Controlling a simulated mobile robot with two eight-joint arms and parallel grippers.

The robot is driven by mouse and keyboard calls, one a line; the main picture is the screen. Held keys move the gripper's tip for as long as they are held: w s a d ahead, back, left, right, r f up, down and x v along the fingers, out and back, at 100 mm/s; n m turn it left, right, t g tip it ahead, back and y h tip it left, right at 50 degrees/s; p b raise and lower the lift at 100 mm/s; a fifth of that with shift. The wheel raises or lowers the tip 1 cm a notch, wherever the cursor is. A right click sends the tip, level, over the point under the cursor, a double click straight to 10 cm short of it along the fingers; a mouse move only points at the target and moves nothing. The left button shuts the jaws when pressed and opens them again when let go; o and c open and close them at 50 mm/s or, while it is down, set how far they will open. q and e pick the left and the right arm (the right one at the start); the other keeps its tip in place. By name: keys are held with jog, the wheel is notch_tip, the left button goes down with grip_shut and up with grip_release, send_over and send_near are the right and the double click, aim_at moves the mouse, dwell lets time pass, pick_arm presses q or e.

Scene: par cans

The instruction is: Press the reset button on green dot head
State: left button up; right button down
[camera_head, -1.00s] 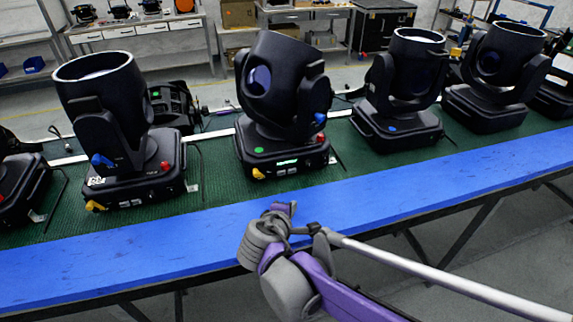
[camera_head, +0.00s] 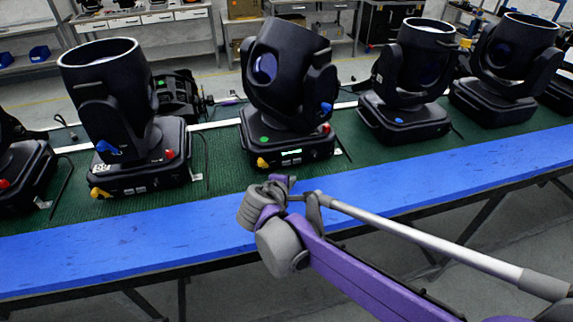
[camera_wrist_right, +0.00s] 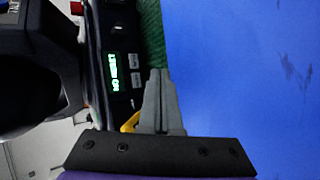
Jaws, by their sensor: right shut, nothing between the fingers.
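The green dot head (camera_head: 285,90) is a black moving-head lamp, upright on the green mat in the middle of the head view. Its base bears a green dot (camera_head: 264,140), a yellow plug (camera_head: 262,162), a red knob (camera_head: 326,128) and a lit green display (camera_head: 291,151). In the right wrist view, the display (camera_wrist_right: 113,72) is beside two small pale buttons (camera_wrist_right: 134,62); their labels are unreadable. My right gripper (camera_head: 281,181) is shut and empty in front of the base. Its fingertips (camera_wrist_right: 158,74) appear close beside the buttons; contact is unclear. My left gripper is out of view.
A similar head with a blue dot (camera_head: 399,120) stands to the right. Another head (camera_head: 112,110) stands to the left, with cables near it. A bare blue strip (camera_head: 110,238) runs along the table's front edge.

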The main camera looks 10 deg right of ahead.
aim_at(290, 166)
jog(key=shift+w, duration=1.75)
jog(key=shift+w, duration=0.15)
dwell(0.6)
jog(key=shift+w, duration=0.3)
jog(key=shift+w+a, duration=0.1)
jog(key=shift+w, duration=0.2)
dwell(0.6)
jog(key=shift+s, duration=0.8)
